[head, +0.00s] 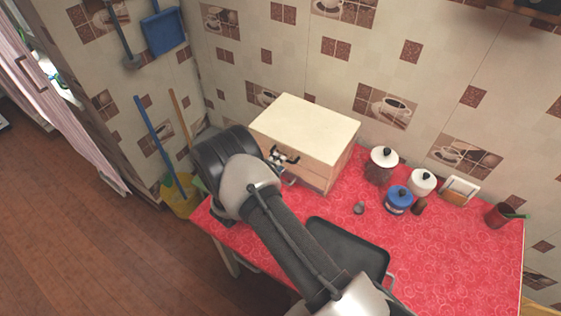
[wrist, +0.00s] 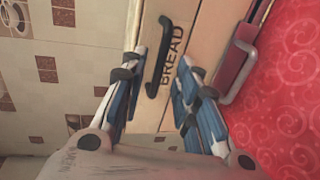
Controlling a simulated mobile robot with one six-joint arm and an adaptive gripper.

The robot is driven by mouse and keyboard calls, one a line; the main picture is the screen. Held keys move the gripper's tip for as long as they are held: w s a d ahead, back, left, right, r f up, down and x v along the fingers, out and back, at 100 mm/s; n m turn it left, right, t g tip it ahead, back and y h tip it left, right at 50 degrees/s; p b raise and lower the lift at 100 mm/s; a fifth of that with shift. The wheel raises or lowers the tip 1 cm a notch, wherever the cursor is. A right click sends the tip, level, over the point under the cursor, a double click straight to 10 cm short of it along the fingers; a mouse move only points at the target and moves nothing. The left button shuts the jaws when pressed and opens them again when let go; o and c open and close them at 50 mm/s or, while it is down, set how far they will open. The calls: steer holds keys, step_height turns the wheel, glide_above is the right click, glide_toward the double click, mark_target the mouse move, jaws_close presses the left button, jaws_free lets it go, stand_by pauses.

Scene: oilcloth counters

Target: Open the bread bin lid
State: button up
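The bread bin (head: 303,130) is a cream and pale wood box at the back left of the red counter, and its lid looks shut. Its front carries the word BREAD and a black bar handle (wrist: 159,58), upright in the wrist view. My gripper (head: 281,160) is at the bin's front, partly hidden by my own arm in the head view. In the wrist view my gripper (wrist: 163,62) is open, with one blue-padded finger on each side of the handle. A gap shows between handle and fingers; I cannot tell the depth between them.
A dark tray (head: 348,248) lies on the red counter (head: 455,270) below my arm. White-lidded jars, a blue jar (head: 398,200) and a red cup (head: 497,215) stand right of the bin. A grey metal handle (wrist: 240,70) is beside the bin front. Tiled walls stand behind.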

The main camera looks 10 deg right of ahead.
steer(key=shift+x, duration=1.65)
jaws_close()
